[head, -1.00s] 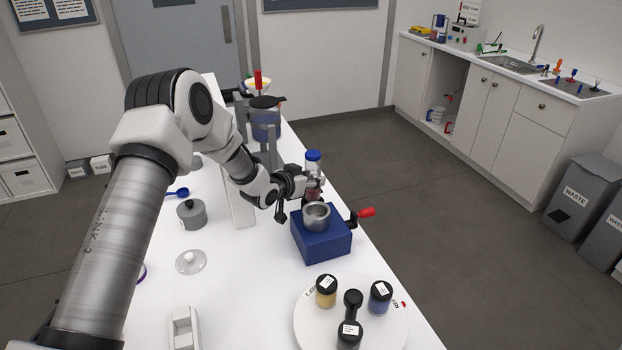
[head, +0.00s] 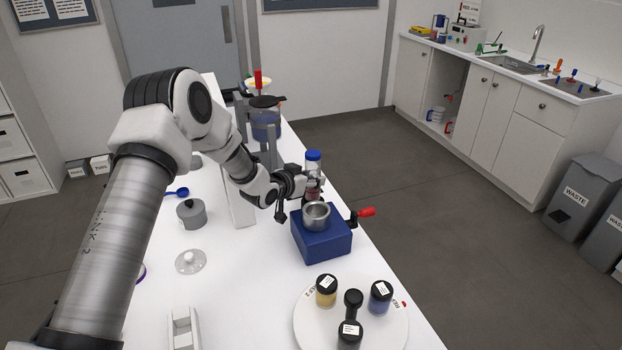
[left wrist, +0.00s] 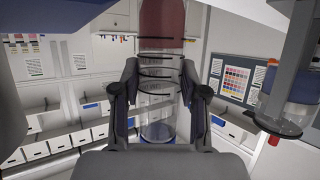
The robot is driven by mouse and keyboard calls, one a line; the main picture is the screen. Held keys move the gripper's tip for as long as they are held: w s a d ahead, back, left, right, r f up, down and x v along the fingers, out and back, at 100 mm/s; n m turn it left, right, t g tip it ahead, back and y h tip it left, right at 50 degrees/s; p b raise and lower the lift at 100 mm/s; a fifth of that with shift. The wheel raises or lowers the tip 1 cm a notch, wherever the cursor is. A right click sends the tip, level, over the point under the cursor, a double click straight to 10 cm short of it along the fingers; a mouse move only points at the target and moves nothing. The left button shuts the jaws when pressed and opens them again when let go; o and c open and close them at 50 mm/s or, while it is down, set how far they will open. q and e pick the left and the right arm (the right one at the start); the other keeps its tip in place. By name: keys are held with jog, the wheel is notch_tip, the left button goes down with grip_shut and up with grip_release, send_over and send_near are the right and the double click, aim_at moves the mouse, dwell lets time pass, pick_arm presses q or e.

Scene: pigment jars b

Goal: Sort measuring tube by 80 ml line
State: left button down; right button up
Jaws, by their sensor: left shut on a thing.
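My left gripper (head: 312,188) is shut on a clear measuring tube (head: 313,168) with a blue cap, upright, behind a metal cup on a blue block. The tube also shows in the left wrist view (left wrist: 160,72), between both fingers. That view looks upside down: the dark red content is at the top and the blue cap at the bottom. Several black ring lines circle the tube. The red ends near one ring; I cannot read any numbers. The tube's lower end is partly hidden by the gripper and cup in the head view. My right gripper is not in view.
The blue block (head: 322,243) with metal cup (head: 316,214) has a red-handled crank (head: 366,212). A round white tray (head: 310,338) holds yellow (head: 326,291), blue (head: 380,296) and black-lidded (head: 349,335) jars. A grey pot (head: 191,214) and a glass lid (head: 190,262) stand left.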

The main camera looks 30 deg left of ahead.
aim_at(311, 189)
pick_arm(q)
jog(key=shift+f+b, duration=1.45)
jog(key=shift+f, duration=0.4)
jog(key=c, duration=0.5)
grip_release()
jog(key=shift+c, duration=0.2)
jog(key=shift+r, duration=0.1)
jog(key=v, duration=1.2)
